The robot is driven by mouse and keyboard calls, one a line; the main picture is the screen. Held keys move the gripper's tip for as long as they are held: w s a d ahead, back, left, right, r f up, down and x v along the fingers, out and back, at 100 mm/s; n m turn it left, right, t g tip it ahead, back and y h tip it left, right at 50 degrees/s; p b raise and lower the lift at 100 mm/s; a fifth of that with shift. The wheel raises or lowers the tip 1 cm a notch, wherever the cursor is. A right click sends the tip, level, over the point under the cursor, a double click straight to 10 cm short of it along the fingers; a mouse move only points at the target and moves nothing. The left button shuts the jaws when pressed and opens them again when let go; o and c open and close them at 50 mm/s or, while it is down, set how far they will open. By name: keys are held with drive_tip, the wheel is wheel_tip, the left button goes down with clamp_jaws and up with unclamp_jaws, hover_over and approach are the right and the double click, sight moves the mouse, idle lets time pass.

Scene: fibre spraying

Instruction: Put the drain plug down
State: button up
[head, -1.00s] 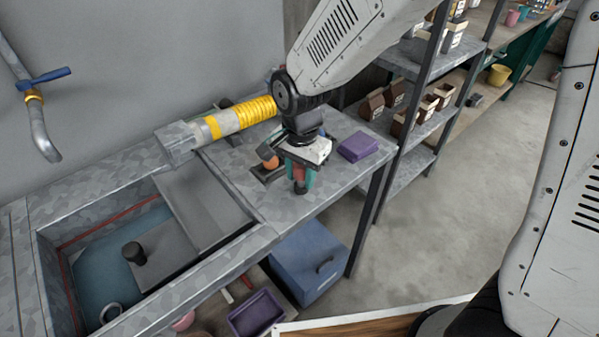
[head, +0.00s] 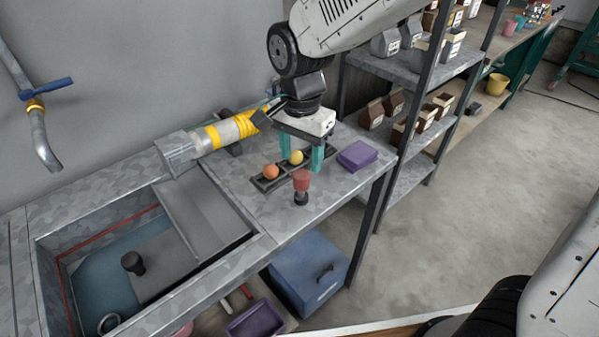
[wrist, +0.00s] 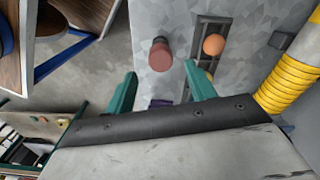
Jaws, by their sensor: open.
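The drain plug (head: 301,182), with a reddish top and a dark lower part, stands upright on the grey metal bench top (head: 240,190) near its front edge. In the wrist view the plug (wrist: 160,56) shows just beyond the fingertips, roughly between them. My gripper (head: 301,165) has its two teal fingers spread, with nothing between them, behind and a little above the plug in the head view. It also shows open in the wrist view (wrist: 162,74).
Behind the plug, a dark rack (head: 262,184) holds an orange ball (head: 271,171) and a yellow ball (head: 296,157). A purple block (head: 357,155) lies to the right. A yellow-banded cylinder (head: 222,133) lies behind. The sink (head: 100,270) is at left.

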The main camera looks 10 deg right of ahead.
wheel_tip(320, 180, up, 3)
drive_tip(key=shift+r, duration=0.1)
drive_tip(key=shift+d+r, duration=0.1)
drive_tip(key=shift+r, duration=0.1)
drive_tip(key=s+d+r+n, duration=0.5)
drive_tip(key=s+d, duration=0.4)
drive_tip(key=d, duration=0.5)
drive_tip(key=s+d+n+t, duration=0.1)
drive_tip(key=s+d+n, duration=0.2)
drive_tip(key=s+d, duration=0.3)
drive_tip(key=s, duration=0.4)
drive_tip(key=shift+s+d+r, duration=0.2)
drive_tip(key=shift+s+r, duration=0.1)
